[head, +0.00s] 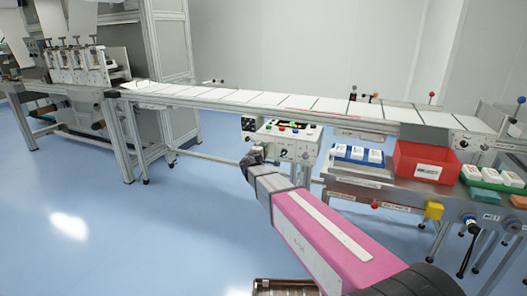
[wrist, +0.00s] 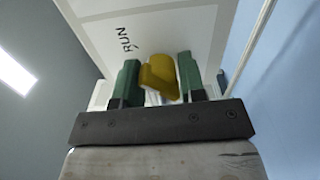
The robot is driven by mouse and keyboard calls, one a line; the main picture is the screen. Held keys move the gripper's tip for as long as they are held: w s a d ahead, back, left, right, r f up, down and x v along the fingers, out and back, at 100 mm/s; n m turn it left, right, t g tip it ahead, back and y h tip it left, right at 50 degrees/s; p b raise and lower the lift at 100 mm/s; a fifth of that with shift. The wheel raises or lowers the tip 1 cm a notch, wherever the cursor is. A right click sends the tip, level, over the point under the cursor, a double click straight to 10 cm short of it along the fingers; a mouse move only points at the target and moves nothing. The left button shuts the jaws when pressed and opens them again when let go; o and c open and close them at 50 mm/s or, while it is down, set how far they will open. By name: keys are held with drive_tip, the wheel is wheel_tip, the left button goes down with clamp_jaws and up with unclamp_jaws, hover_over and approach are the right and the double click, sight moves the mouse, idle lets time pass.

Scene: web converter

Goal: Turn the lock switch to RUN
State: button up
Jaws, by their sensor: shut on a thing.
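In the wrist view my gripper (wrist: 161,84) has its two green fingers on either side of a yellow switch handle (wrist: 159,76), shut on it. The handle sits against a white panel marked RUN (wrist: 128,40), with that word above and to the left of the handle. In the head view my gripper (head: 254,158) reaches the left side of the control box (head: 292,143) under the conveyor. The fingers and the yellow handle are too small or hidden to make out there. The handle's pointing direction is partly hidden by the fingers.
The conveyor (head: 330,106) with white sheets runs above the control box. To the right, a bench holds a red bin (head: 424,164), a blue tray (head: 357,163) and green trays (head: 490,181). A yellow box (head: 433,211) hangs on the bench front. Blue floor at left is clear.

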drive_tip(key=shift+o, duration=0.2)
drive_tip(key=shift+d+f+m, duration=0.1)
drive_tip(key=shift+f+m, duration=0.1)
drive_tip(key=shift+m, duration=0.2)
drive_tip(key=o, duration=0.8)
drive_tip(key=shift+r, duration=0.1)
drive_tip(key=shift+s+a, duration=0.2)
drive_tip(key=shift+s, duration=0.2)
drive_tip(key=v, duration=1)
